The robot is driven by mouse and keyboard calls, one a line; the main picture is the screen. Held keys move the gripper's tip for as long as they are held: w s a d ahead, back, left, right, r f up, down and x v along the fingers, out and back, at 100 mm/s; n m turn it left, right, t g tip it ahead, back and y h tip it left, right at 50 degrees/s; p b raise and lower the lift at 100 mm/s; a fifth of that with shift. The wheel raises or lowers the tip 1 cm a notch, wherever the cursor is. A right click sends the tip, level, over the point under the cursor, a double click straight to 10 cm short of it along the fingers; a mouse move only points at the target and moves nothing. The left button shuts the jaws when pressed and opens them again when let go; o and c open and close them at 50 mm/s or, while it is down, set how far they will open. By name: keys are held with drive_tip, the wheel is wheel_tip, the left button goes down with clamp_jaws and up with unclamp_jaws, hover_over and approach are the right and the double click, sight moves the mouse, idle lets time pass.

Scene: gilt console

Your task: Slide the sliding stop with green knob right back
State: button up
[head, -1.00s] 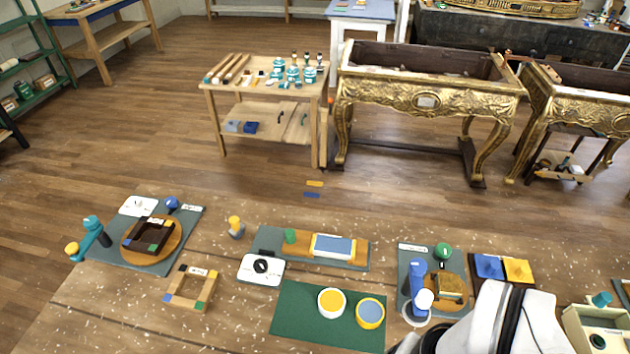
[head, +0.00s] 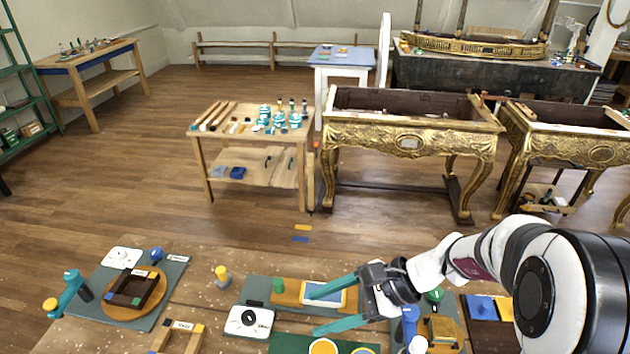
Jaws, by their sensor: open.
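A short green knob (head: 279,285) stands upright at the left of an orange-brown block on a grey base (head: 258,290). I take this for the sliding stop. A blue-and-white framed panel (head: 322,300) lies just right of it, partly covered by my upper finger. A second, round green knob (head: 436,295) is on the right fixture, partly hidden by my arm. My gripper (head: 313,313) is open and empty. Its two teal fingers point left over the framed panel, with the tips right of the upright green knob. I cannot tell their height or whether they touch anything.
A white dial box (head: 249,322) sits front left of the grey base. A yellow-topped peg (head: 222,276) stands further left. A green mat (head: 290,343) lies in front. A blue post (head: 409,325) stands right, near my arm. Bare bench shows left of the peg.

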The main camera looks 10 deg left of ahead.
sight(278, 282)
drive_tip(key=w+f+m+t+y, duration=0.35)
drive_tip(key=w+f+m, duration=0.35)
drive_tip(key=w+f, duration=0.45)
drive_tip(key=shift+t+h, duration=0.35)
drive_tip(key=shift+h, duration=0.1)
drive_tip(key=x, duration=0.9)
drive_tip(key=w+x, duration=0.1)
drive_tip(key=x, duration=0.4)
drive_tip(key=shift+a+r, duration=0.15)
drive_tip(key=shift+a, duration=0.15)
clamp_jaws()
